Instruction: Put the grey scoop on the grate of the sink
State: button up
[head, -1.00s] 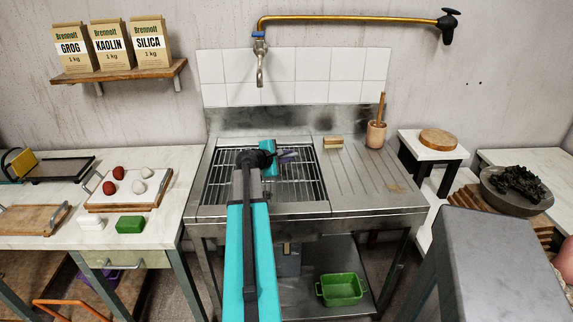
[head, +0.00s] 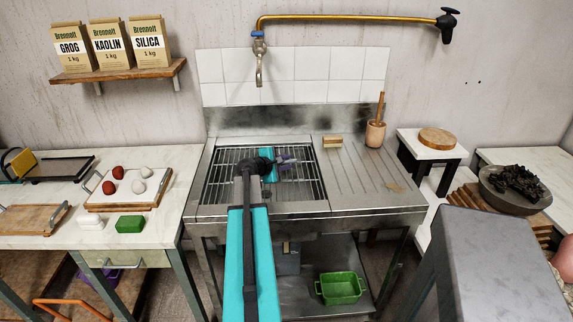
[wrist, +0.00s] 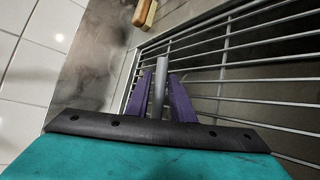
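The grate (head: 222,184) of the sink is a set of metal bars over the basin, left of the drainboard. My gripper (head: 287,161) is low over the right part of the grate, its purple fingers pointing right. In the wrist view my gripper (wrist: 161,82) has its two fingers on either side of a slim grey piece, which looks like part of the grey scoop (wrist: 162,66). The fingertips look closed on it. The scoop's other parts are hidden. I cannot tell whether it touches the bars.
A wood-backed brush (head: 333,141) and a wooden mortar with pestle (head: 376,133) stand on the drainboard behind right. The tap (head: 259,62) hangs above the back of the sink. A tray (head: 130,200) with balls lies on the left table.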

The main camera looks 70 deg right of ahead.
jog(key=shift+r, duration=0.1)
jog(key=b+v, duration=0.1)
jog(key=v, duration=1)
jog(key=shift+a, duration=0.1)
jog(key=shift+w+a+r, duration=0.2)
jog(key=shift+a, duration=0.2)
dwell(0.6)
